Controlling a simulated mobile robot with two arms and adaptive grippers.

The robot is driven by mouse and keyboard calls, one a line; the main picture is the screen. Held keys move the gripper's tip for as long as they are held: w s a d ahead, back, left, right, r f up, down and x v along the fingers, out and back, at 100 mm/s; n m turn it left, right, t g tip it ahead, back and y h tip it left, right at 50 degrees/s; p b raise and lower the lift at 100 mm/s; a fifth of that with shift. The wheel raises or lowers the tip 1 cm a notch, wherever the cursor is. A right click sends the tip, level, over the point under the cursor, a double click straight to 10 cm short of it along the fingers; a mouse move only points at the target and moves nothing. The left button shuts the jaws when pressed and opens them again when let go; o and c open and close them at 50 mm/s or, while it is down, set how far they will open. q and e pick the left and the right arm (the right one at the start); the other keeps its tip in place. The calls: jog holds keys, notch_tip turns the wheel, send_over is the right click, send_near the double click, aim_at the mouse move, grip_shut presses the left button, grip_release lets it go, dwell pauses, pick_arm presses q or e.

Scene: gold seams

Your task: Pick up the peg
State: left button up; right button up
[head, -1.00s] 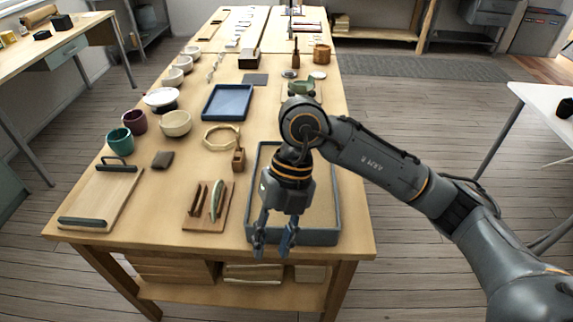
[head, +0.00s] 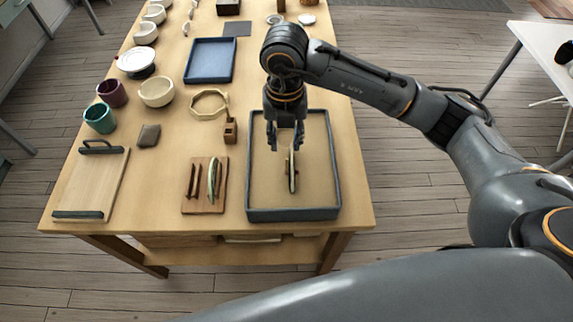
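No piece is clearly recognizable as the peg. A slim upright piece (head: 291,173), pale with a dark side, stands in the grey-rimmed tray (head: 292,214); it may be the peg. My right gripper (head: 285,151) points down over the tray with its fingers apart and nothing seen between them. Its fingertips appear close to the top of the slim piece; I cannot tell if they touch. A small wooden board (head: 204,207) left of the tray bears a thin dark brown piece (head: 192,181) and a pale curved piece (head: 212,183). My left gripper is not in view.
A small wooden block (head: 230,132) and a pale octagonal ring (head: 209,104) are left of the tray. A blue tray (head: 210,61), cups, bowls and a handled board (head: 92,185) lie farther left. Bare tabletop lies between the boards.

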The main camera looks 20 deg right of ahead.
aim_at(287, 159)
jog(key=shift+s+f+p, duration=0.1)
jog(key=shift+f+p, duration=0.35)
jog(key=shift+f, duration=0.5)
notch_tip(287, 159, down, 4)
jog(key=shift+s+d+r+p, duration=0.1)
jog(key=shift+d+r+p, duration=0.1)
jog(key=shift+p, duration=0.45)
jog(key=shift+f, duration=0.35)
jog(key=shift+c, duration=0.4)
grip_shut()
